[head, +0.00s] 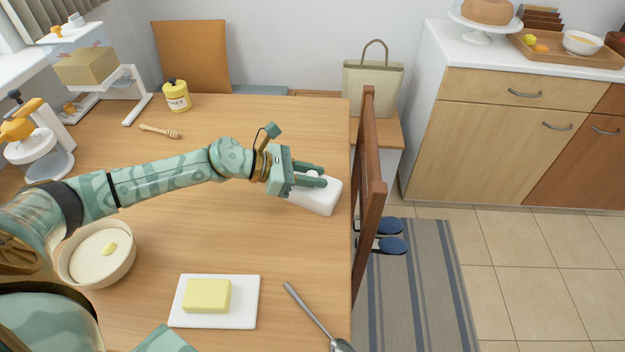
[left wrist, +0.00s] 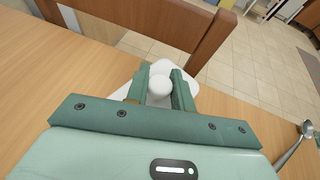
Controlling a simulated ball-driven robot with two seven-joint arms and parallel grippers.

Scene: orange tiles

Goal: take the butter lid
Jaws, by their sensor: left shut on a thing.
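The white butter lid (head: 318,196) is at the right edge of the wooden table, near the chair back. My left gripper (head: 318,175) is at its top, with the fingers on either side of its round knob. The left wrist view shows the knob (left wrist: 160,87) between the two fingers of the gripper (left wrist: 164,88), shut on it. The lid's body (left wrist: 184,72) shows partly behind the fingers. I cannot tell whether the lid touches the table. The butter (head: 207,296) lies uncovered on a white dish (head: 245,310) at the front. My right gripper is not in view.
A bowl (head: 122,272) stands at the front left and a spoon (head: 308,308) lies right of the dish. A honey jar (head: 177,97) and dipper (head: 160,131) are at the back. A wooden chair (head: 370,200) borders the table's right edge. The table's middle is clear.

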